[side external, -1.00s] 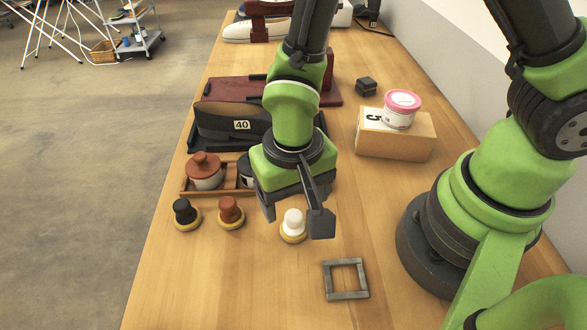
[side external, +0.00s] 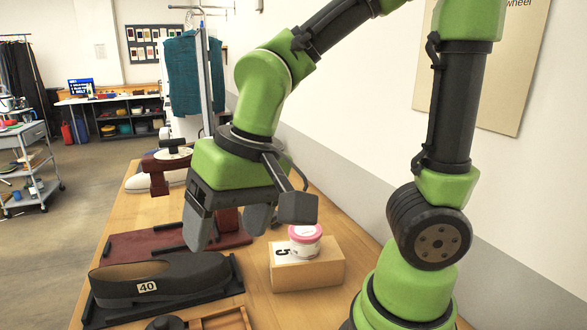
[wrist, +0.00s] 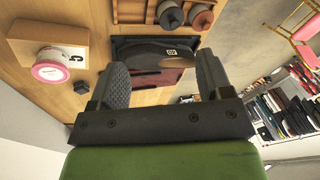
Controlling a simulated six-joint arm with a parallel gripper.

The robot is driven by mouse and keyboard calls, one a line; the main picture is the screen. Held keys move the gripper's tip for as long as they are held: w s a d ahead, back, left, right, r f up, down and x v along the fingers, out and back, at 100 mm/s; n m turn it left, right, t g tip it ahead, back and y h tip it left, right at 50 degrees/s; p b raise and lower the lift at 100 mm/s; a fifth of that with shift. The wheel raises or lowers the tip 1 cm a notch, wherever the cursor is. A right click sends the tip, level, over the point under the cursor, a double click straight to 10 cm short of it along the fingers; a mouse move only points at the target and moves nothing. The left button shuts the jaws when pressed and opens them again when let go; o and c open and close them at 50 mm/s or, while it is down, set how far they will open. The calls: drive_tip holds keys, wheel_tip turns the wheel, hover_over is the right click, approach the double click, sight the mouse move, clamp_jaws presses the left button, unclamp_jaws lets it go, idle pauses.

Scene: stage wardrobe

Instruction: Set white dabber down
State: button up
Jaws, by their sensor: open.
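The white dabber is not visible in either current view. My gripper (side external: 228,228) is raised above the table, with its two fingers apart and nothing between them. In the wrist view, my gripper (wrist: 161,75) is also open and empty.
A black shoe marked 40 (side external: 150,278) lies on a dark tray behind the wooden tray (side external: 228,320), which is cut off below. A pink-lidded tub (side external: 304,241) stands on a wooden box (side external: 310,274) to the right. A dark red stand (side external: 165,165) is farther back.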

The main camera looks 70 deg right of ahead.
drive_tip(key=s+d+r+t, duration=0.4)
drive_tip(key=s+d+r, duration=0.1)
drive_tip(key=s+r, duration=0.1)
drive_tip(key=shift+s+r+n, duration=0.25)
drive_tip(key=shift+n, duration=0.05)
